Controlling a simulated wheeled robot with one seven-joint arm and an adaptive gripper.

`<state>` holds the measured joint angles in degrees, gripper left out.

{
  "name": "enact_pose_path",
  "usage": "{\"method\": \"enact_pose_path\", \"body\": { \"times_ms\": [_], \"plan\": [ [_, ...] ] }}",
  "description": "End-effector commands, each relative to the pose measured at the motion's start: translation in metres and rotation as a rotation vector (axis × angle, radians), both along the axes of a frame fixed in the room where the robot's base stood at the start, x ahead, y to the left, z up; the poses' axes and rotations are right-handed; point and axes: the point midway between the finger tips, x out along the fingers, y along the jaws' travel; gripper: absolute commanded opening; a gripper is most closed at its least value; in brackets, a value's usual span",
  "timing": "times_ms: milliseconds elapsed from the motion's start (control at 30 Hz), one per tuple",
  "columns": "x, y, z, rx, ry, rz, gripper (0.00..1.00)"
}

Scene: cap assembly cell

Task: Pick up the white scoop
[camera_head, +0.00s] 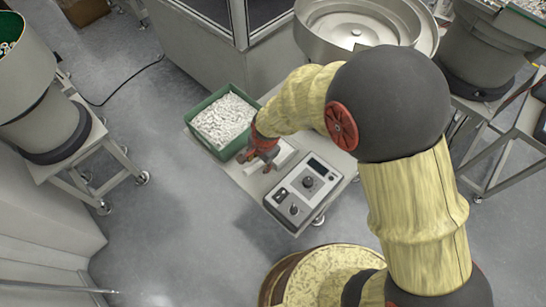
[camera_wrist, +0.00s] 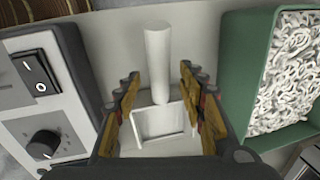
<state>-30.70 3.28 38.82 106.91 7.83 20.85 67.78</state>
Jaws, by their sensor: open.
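The white scoop (camera_wrist: 158,62) lies on the table in the wrist view. Its round handle points away toward the top and its square pan (camera_wrist: 160,122) is nearer, between my fingers. My gripper (camera_wrist: 160,92) is open, with one finger on each side of the scoop and visible gaps to both sides. In the head view my gripper (camera_head: 262,155) is over the table beside the green bin, and a pale part of the scoop (camera_head: 284,155) shows just right of it. The rest of the scoop is hidden there by my arm and gripper.
A green bin (camera_wrist: 234,75) full of small white parts stands right of the scoop in the wrist view. A control box (camera_wrist: 40,95) with a switch and knob stands left. In the head view both sit on a small table (camera_head: 240,178), with a metal bowl feeder (camera_head: 318,42) behind.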

Motion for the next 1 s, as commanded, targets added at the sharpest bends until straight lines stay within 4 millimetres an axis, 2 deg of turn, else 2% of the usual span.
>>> {"method": "enact_pose_path", "body": {
  "times_ms": [33, 100, 367, 1000],
  "plan": [
    [0.0005, 0.001, -0.0117, -0.001, 0.003, 0.0, 0.41],
    [0.0018, 0.0021, -0.0176, -0.001, 0.001, 0.0, 0.41],
    [0.0025, 0.0028, -0.0178, 0.0, 0.0, 0.0, 0.4],
    [0.0023, 0.0026, -0.0179, 0.0, 0.0, 0.001, 0.04]
  ]
}}
